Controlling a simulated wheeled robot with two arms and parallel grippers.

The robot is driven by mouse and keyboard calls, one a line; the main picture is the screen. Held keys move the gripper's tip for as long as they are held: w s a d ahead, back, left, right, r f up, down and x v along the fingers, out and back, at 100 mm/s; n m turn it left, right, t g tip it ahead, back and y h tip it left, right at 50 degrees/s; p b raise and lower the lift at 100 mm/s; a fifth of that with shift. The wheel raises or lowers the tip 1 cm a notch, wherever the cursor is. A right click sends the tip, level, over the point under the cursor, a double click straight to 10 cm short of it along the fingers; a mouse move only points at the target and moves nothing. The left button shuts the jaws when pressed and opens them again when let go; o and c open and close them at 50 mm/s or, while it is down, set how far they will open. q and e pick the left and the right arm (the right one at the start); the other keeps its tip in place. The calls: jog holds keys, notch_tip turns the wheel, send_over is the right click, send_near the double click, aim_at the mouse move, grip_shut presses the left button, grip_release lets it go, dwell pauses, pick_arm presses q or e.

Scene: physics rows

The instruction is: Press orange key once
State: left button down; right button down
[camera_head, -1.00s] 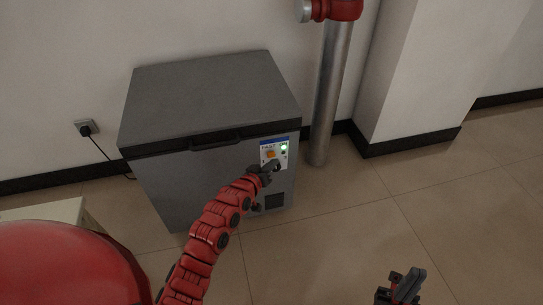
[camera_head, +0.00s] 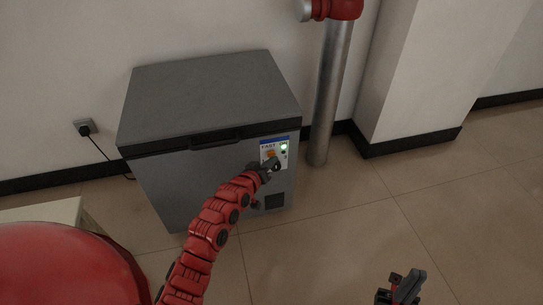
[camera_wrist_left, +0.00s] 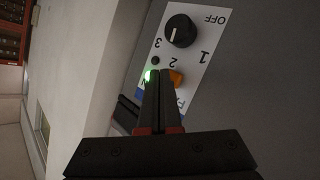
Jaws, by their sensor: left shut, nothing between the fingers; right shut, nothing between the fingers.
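A grey chest freezer (camera_head: 205,95) stands against the wall with a small white control panel at its front right. The orange key (camera_head: 270,154) is on this panel, just above my left gripper (camera_head: 272,163) in the head view. In the left wrist view the orange key (camera_wrist_left: 176,78) shows beside the fingertips and is partly covered by them. My left gripper (camera_wrist_left: 158,78) is shut and empty, its tips over the panel; whether they touch the key I cannot tell. My right gripper (camera_head: 411,284) is shut and empty over the floor at the lower right.
The panel also carries a black dial (camera_wrist_left: 180,31) and a lit green lamp (camera_wrist_left: 149,76). A metal pipe (camera_head: 330,95) stands right of the freezer. A wall socket (camera_head: 85,128) with a cable is at the left. The floor at right is clear.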

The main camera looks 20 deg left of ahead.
pick_arm(q)
jog(key=shift+w+a+b, duration=0.2)
jog(key=shift+w+b, duration=0.1)
jog(key=shift+b, duration=0.1)
dwell(0.3)
jog(key=shift+r, duration=0.1)
jog(key=shift+s+d+p, duration=0.45)
jog(key=shift+s+p, duration=0.2)
jog(key=shift+p, duration=0.15)
jog(key=shift+s+d+p, duration=0.7)
jog(key=shift+s+p, duration=0.35)
jog(key=shift+s+d+p, duration=0.7)
jog(key=shift+s+p, duration=0.35)
